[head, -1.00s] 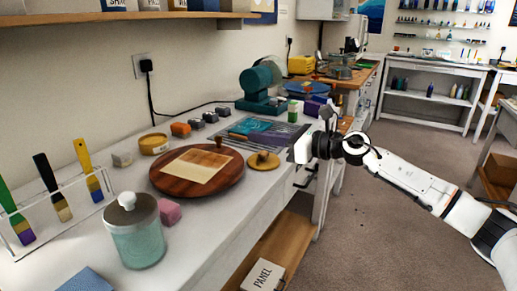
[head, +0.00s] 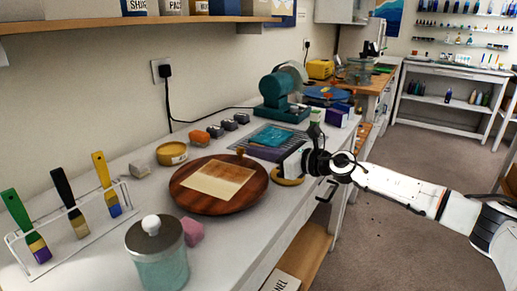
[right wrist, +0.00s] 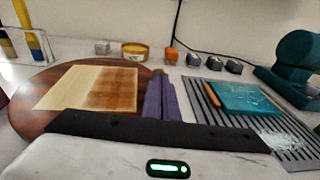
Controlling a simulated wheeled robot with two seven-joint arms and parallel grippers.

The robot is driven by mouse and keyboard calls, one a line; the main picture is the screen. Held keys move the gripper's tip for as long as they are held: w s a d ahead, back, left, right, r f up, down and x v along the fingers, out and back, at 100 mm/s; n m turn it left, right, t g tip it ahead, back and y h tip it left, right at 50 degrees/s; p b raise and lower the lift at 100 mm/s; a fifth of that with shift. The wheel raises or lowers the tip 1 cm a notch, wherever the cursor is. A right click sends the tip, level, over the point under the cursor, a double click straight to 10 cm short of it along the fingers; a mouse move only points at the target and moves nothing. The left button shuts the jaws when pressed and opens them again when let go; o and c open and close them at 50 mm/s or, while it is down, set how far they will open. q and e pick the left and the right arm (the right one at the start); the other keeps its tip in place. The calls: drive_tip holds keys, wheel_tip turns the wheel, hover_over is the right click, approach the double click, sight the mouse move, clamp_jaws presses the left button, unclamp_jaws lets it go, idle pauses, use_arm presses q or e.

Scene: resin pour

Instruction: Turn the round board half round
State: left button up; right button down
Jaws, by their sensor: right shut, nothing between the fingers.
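The round board (head: 236,205) is a dark wooden disc lying flat on the white bench. A thin rectangular panel (head: 212,184), part pale and part brown, lies on it. A small upright wooden peg (head: 240,151) stands at the board's far right edge. My right gripper (head: 254,152) comes in from the right, its shut, purple fingers close to the peg. In the right wrist view the fingers (right wrist: 160,84) are together beside the board's right edge and mostly hide the peg. I cannot tell whether they touch it. My left gripper is not in view.
A round wooden piece (head: 287,181) lies under my right gripper. A ribbed mat with a teal block (head: 272,136) lies behind. A yellow tin (head: 172,153), a pink block (head: 192,232), a lidded jar (head: 157,262) and a brush rack (head: 80,232) surround the board.

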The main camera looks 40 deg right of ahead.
drive_tip(key=shift+x, duration=0.8)
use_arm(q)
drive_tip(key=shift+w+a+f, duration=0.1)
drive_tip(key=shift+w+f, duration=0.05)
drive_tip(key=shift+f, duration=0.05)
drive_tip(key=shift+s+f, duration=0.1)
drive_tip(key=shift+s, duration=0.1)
use_arm(e)
drive_tip(key=shift+s, duration=0.1)
